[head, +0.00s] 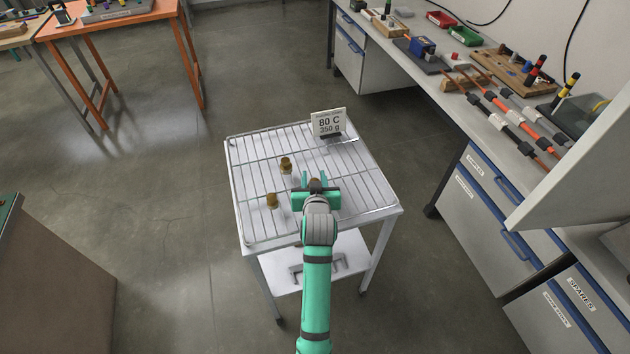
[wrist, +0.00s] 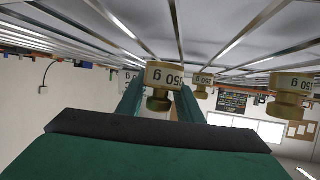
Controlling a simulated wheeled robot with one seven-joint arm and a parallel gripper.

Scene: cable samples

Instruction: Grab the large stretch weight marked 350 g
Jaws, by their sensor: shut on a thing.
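My gripper (head: 316,192) is over the wire rack on the white cart, shut on a brass-coloured weight (head: 315,184). The wrist view is upside down and shows this weight (wrist: 163,75) between the green fingers (wrist: 160,98). Its pale label ends in 50 g; the first digit is too small to be sure of. I cannot tell whether it is clear of the rack. Two similar weights stand to the left in the head view: one farther back (head: 286,166) and one nearer (head: 272,201). They also show in the wrist view, the farther (wrist: 202,80) and the nearer (wrist: 290,84).
A sign (head: 328,122) reading 80 C, 350 g stands at the rack's back. The wire rack (head: 250,160) is otherwise bare. A cluttered workbench (head: 440,75) is on the right, an orange table (head: 110,22) at the back left. Open floor surrounds the cart.

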